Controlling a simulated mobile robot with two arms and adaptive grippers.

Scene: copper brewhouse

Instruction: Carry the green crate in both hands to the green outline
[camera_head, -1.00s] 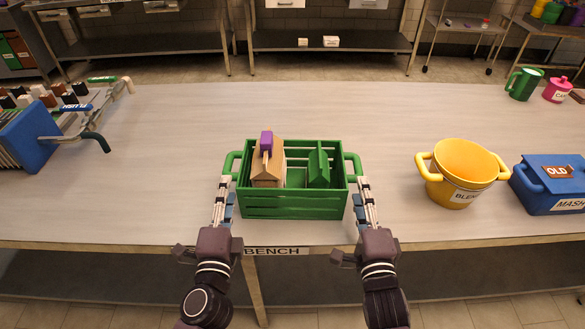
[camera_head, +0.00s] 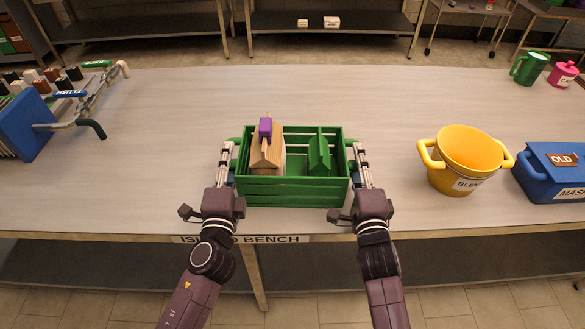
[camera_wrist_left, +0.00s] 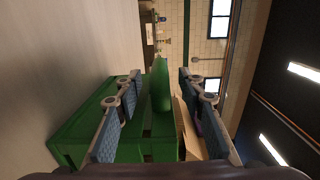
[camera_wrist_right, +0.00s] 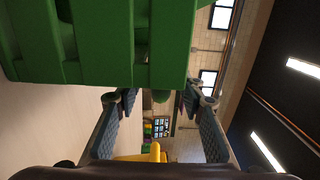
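The green slatted crate (camera_head: 292,191) sits on the bench with its long side facing me. In it are a tan house-shaped block with a purple top (camera_head: 267,150) and a green house-shaped block (camera_head: 319,155). My left gripper (camera_head: 228,152) is at the crate's left handle. In the left wrist view its fingers are apart, with a green part, apparently the handle (camera_wrist_left: 160,88), between them. My right gripper (camera_head: 361,156) is beside the crate's right end. In the right wrist view its fingers are apart, next to the crate's wall (camera_wrist_right: 100,45). I see no green outline.
A yellow two-handled pot (camera_head: 466,160) and a blue box (camera_head: 553,172) stand to the right on the bench (camera_head: 200,100). A blue rack (camera_head: 25,125) with rails is at left. A green mug (camera_head: 529,68) and pink pot (camera_head: 563,75) are at far right. The bench behind the crate is clear.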

